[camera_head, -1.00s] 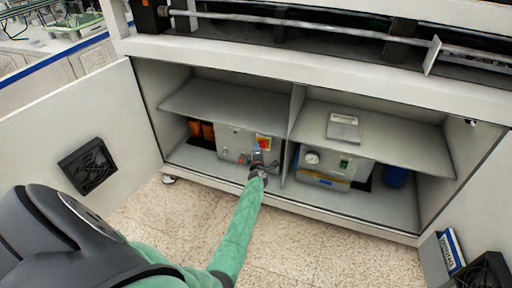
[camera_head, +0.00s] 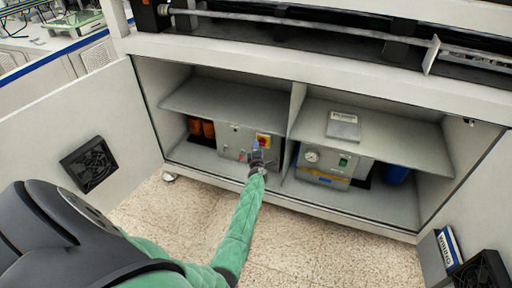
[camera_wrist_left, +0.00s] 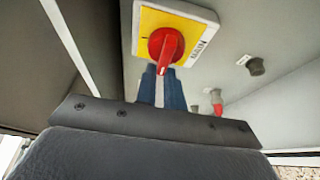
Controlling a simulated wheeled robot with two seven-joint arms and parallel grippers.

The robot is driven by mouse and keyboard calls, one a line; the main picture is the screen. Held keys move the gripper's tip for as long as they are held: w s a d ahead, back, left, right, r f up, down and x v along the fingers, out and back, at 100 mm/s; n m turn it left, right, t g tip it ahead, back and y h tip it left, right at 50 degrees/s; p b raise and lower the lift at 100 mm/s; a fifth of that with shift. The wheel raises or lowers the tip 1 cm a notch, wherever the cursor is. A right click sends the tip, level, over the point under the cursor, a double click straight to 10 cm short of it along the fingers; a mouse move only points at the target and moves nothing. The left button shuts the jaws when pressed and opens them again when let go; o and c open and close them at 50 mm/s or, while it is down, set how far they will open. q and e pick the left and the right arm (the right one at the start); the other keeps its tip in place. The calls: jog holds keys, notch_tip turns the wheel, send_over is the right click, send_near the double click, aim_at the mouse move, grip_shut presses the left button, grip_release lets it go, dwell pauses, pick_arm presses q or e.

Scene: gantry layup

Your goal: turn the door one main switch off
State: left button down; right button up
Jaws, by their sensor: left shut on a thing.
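The main switch is a red rotary knob (camera_wrist_left: 166,46) on a yellow plate with a white border (camera_wrist_left: 205,20). In the head view the switch (camera_head: 264,140) is on the front of a grey box (camera_head: 233,138) in the left cabinet bay. My left gripper (camera_head: 257,149) reaches into this bay, at the switch. In the wrist view its blue fingers (camera_wrist_left: 161,88) are shut on the knob's handle, which points downward and tilts slightly. The fingers partly hide the lower plate edge. My right gripper is not in view.
A shelf (camera_head: 225,100) hangs above the box, and a divider (camera_head: 296,98) stands to its right. A dark knob (camera_wrist_left: 256,66) and a red-tipped fitting (camera_wrist_left: 217,102) stick out nearby. The right bay holds a gauge unit (camera_head: 325,166). The floor in front is clear.

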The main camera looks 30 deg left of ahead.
pick_arm(q)
jog(key=c, duration=1.5)
grip_release()
jog(key=shift+w+d+f, duration=0.2)
jog(key=shift+d, duration=0.45)
jog(key=shift+c, duration=0.2)
jog(key=shift+o, duration=0.2)
jog(key=shift+w+d+r, duration=0.1)
jog(key=shift+s+a, duration=0.2)
jog(key=shift+a, duration=0.3)
jog(key=v, duration=0.7)
jog(key=shift+s+d+p, duration=0.25)
jog(key=shift+s+p, duration=0.05)
jog(key=shift+p, duration=0.15)
